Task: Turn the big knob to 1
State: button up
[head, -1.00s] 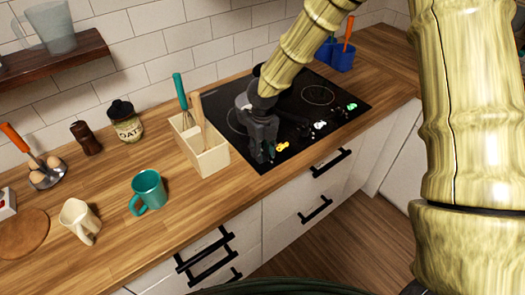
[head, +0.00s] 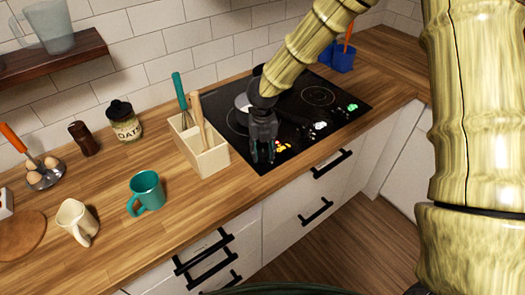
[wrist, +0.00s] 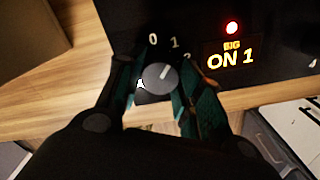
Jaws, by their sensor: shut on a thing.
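The big knob (wrist: 158,77) is a round grey dial on the black cooktop (head: 322,122), with 0, 1, 2 and A marked around it. Its white pointer line leans up and right, toward the 1. A display (wrist: 230,55) beside it reads "BIG ON 1" in yellow, with a red light (wrist: 232,27) lit above it. My gripper (wrist: 160,88) is shut on the knob, one dark green finger on each side. In the head view my gripper (head: 263,154) is at the cooktop's front left and hides the knob.
A teal mug (head: 147,190) and a cream mug (head: 78,222) stand further left. A blue holder (head: 342,58) is at the back right. Other lit displays (head: 317,130) lie right of my gripper.

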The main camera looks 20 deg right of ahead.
aim_at(263, 152)
jog(key=o, duration=1)
jog(key=shift+o, duration=0.2)
notch_tip(263, 152, up, 12)
dwell(0.4)
